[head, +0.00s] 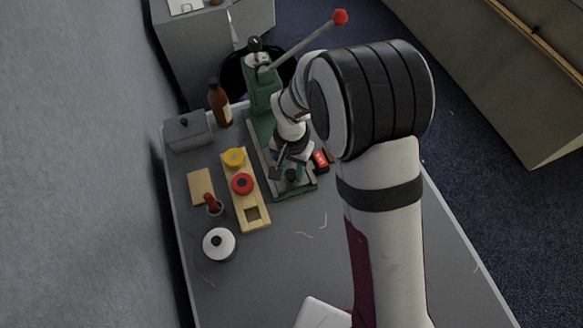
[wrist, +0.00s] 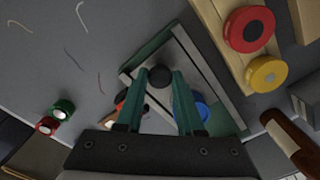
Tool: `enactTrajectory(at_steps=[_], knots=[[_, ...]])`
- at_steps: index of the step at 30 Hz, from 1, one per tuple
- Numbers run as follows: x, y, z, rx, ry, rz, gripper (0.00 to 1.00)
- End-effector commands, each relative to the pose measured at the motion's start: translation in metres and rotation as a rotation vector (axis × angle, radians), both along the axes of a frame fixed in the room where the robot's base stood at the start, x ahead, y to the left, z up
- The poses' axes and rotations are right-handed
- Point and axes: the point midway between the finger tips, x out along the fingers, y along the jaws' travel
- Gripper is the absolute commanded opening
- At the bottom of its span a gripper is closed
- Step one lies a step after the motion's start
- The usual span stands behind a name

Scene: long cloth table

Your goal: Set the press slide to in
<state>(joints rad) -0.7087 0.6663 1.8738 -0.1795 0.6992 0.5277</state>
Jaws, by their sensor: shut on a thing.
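The green press (head: 262,95) stands at the back of the table, its long lever ending in a red ball (head: 340,17). Its slide base with pale rails (head: 300,190) extends toward the front; the rails also show in the wrist view (wrist: 210,72). My gripper (head: 288,172) is low over the front of this base. In the wrist view my gripper (wrist: 160,78) has its two green fingers closed on a round black knob (wrist: 160,75) at the slide's front end. A blue round part (wrist: 190,110) lies behind the right finger. The arm and fingers hide much of the slide.
Left of the press is a wooden board (head: 251,190) with yellow (head: 234,157) and red (head: 242,183) round pieces. A brown bottle (head: 219,103), grey box (head: 188,131) and white-topped spool (head: 219,244) stand farther left.

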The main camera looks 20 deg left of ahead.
Motion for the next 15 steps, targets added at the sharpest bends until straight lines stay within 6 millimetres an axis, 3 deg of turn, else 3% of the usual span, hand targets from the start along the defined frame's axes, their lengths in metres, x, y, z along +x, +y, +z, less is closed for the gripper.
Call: enactTrajectory(at_steps=[11,15], knots=[[0.002,0.002,0.001,0.002,-0.002,0.000,0.00],[0.020,0.019,0.000,0.003,-0.004,-0.001,0.00]])
